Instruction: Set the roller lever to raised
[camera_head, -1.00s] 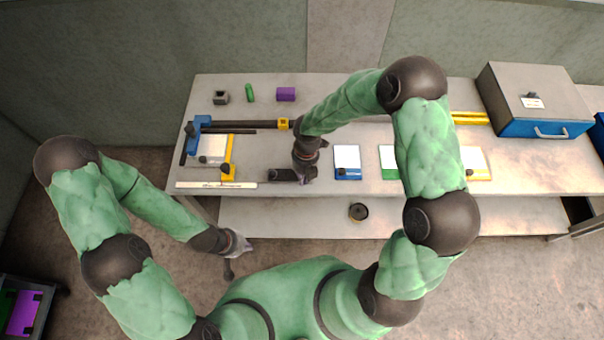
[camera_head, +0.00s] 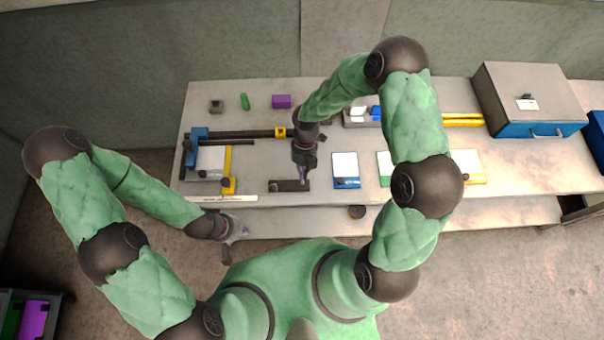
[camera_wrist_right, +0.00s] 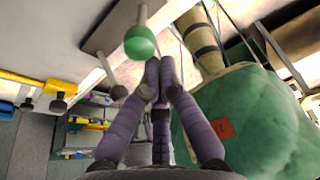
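The lever shows in the right wrist view as a pale rod with a round green knob (camera_wrist_right: 140,42). In the head view a dark plate (camera_head: 283,186) lies near the bench's front edge, below my right gripper; the lever cannot be made out there. My right gripper (camera_head: 304,176) points down at the plate's right end. In the right wrist view its purple fingertips (camera_wrist_right: 160,64) are together with nothing seen between them. The knob is just beyond and left of the tips; whether they touch is unclear. My left gripper (camera_head: 238,232) hangs before the bench, apparently empty; its opening is unclear.
Right of the plate stand a blue-edged white card (camera_head: 345,166) and a yellow-edged one (camera_head: 466,163). A blue-and-yellow fixture (camera_head: 197,150) is at left. A purple block (camera_head: 281,101) lies at the back; a grey-blue box (camera_head: 528,95) stands at the back right.

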